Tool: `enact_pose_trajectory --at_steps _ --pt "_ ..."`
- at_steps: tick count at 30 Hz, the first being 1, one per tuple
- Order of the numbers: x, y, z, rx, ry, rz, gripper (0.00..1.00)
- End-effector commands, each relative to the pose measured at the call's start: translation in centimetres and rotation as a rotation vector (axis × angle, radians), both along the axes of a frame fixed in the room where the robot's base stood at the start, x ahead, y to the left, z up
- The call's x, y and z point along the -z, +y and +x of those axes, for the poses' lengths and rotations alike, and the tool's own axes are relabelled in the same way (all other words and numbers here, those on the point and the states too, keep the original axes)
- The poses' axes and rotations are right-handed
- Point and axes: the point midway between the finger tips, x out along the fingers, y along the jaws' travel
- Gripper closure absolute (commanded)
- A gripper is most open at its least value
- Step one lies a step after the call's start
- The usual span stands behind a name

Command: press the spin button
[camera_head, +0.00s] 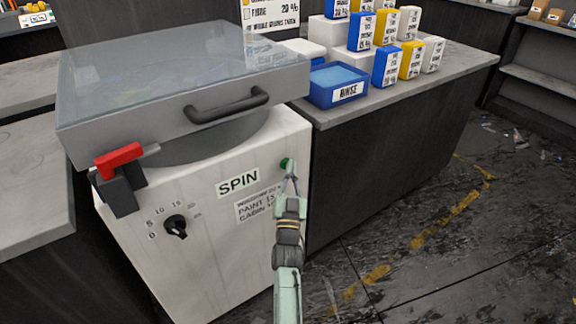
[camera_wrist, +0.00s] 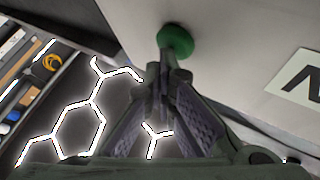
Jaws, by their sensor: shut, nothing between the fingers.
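The green spin button (camera_head: 287,163) sits on the upper right of the white machine's front (camera_head: 140,222), to the right of the SPIN label (camera_head: 238,182). My gripper (camera_head: 291,180) is shut and empty, with its fingertips at the button's lower edge in the head view. In the wrist view the green button (camera_wrist: 175,40) shows just beyond the shut fingertips (camera_wrist: 166,62). I cannot tell whether the tips touch it. The machine's clear lid (camera_head: 180,60) is down, with a dark handle (camera_head: 228,105) at its front.
A red-handled latch (camera_head: 119,157) is at the machine's left corner, above a black dial (camera_head: 175,227). To the right, a counter (camera_head: 455,65) holds a blue RINSE tray (camera_head: 318,92) and several small boxes. The floor (camera_head: 450,250) at the right is open, with scattered debris.

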Motion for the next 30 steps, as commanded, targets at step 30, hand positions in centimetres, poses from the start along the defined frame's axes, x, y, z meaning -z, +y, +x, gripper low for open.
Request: enact_pose_trajectory --at_steps 30 --pt "0.1 -1.1 -1.6 0.0 0.0 -0.001 1.0"
